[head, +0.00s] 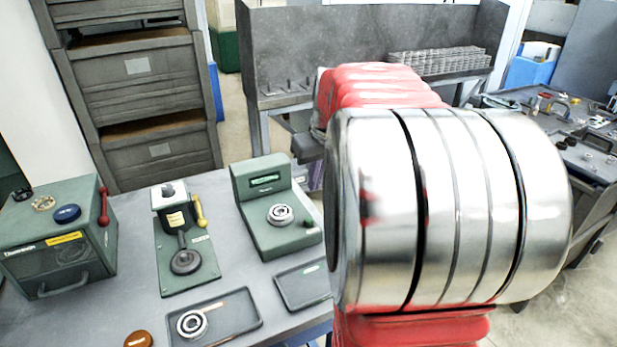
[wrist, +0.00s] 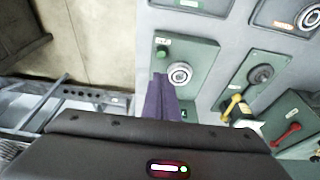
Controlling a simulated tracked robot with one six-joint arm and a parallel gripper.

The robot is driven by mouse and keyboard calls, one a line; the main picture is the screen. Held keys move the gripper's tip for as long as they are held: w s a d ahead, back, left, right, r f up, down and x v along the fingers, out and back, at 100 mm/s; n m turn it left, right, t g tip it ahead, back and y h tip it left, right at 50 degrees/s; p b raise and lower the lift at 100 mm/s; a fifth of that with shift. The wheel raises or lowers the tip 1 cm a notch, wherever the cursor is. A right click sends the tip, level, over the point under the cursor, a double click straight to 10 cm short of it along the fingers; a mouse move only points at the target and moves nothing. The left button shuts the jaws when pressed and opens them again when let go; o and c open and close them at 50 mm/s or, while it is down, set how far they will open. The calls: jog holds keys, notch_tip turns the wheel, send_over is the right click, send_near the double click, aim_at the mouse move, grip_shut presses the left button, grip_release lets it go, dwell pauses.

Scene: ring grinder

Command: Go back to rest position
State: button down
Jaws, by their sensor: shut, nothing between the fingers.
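My gripper (wrist: 162,98) shows in the wrist view as purple fingers held together, shut and empty. It appears near the edge of the grey table (head: 240,287), beside the green device with a display (head: 262,176). A metal ring (head: 281,214) sits on that device; it also shows in the wrist view (wrist: 180,73). In the head view my large red and silver arm fills the right centre and hides most of the gripper. The gripper's height above the table cannot be told.
A second ring (head: 191,324) lies in a dark tray (head: 246,322). An empty tray (head: 303,286) is beside my arm. A press with a yellow lever (head: 186,240) and a green box with a red lever (head: 60,250) stand left. Drawers (head: 139,103) and another bench (head: 580,150) stand behind.

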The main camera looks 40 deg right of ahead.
dwell(0.4)
jog(key=s+a+n, duration=0.1)
jog(key=s+a, duration=0.3)
jog(key=a, duration=0.6)
jog(key=s+a+f+n+t, duration=0.1)
jog(key=s+a, duration=0.4)
jog(key=a, duration=0.5)
jog(key=s+a+f+n+t+y, duration=0.1)
jog(key=s+a, duration=0.3)
jog(key=a, duration=0.7)
jog(key=shift+s, duration=0.2)
dwell(4.3)
